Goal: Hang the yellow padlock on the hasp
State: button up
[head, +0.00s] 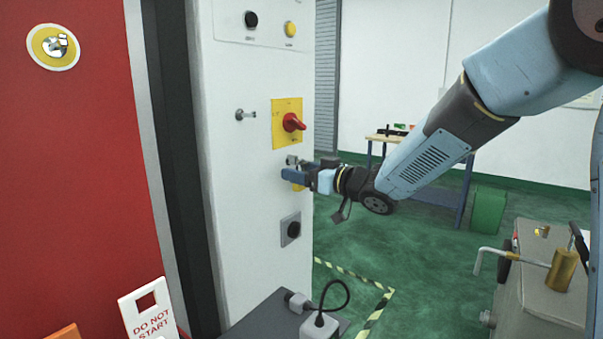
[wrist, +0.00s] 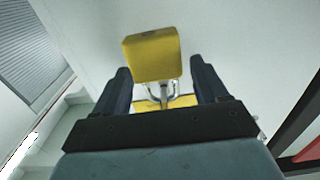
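The yellow padlock (wrist: 152,57) shows between and beyond my gripper's dark blue fingers in the wrist view, its metal shackle towards the cabinet's yellow plate. In the head view a small yellow part of it (head: 299,187) shows just below my gripper (head: 291,174). The fingers also show in the wrist view (wrist: 162,84), spread apart with a gap at the padlock's right side. A small grey metal piece (head: 292,160), apparently the hasp, sits just above my gripper, under the red switch. Whether the shackle passes through it is hidden.
The red rotary switch (head: 292,122) on its yellow plate is above my gripper, and a grey socket (head: 290,230) is below it. A small lever (head: 245,115) sticks out at the left. A grey box (head: 540,300) stands at the lower right.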

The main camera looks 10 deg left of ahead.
jog(key=shift+o, duration=0.8)
jog(key=s+d+r+m+t+h, duration=0.1)
jog(key=s+d+m+t+h, duration=0.3)
jog(key=d, duration=0.8)
jog(key=w+d+m+h, duration=0.15)
jog(key=d+h, duration=0.35)
jog(key=d, duration=0.6)
jog(key=s+d+r+m+t+h, duration=0.1)
jog(key=s+d+m+t+h, duration=0.3)
jog(key=d, duration=0.8)
jog(key=s+d+f+m+g+h, duration=0.1)
jog(key=s+d+f+m+g, duration=0.1)
jog(key=s, duration=0.8)
jog(key=s+d+f+m+g+h, duration=0.2)
jog(key=s+d+f+g, duration=0.2)
jog(key=s+g, duration=0.3)
jog(key=s, duration=0.3)
jog(key=shift+h, duration=0.3)
jog(key=shift+d, duration=0.1)
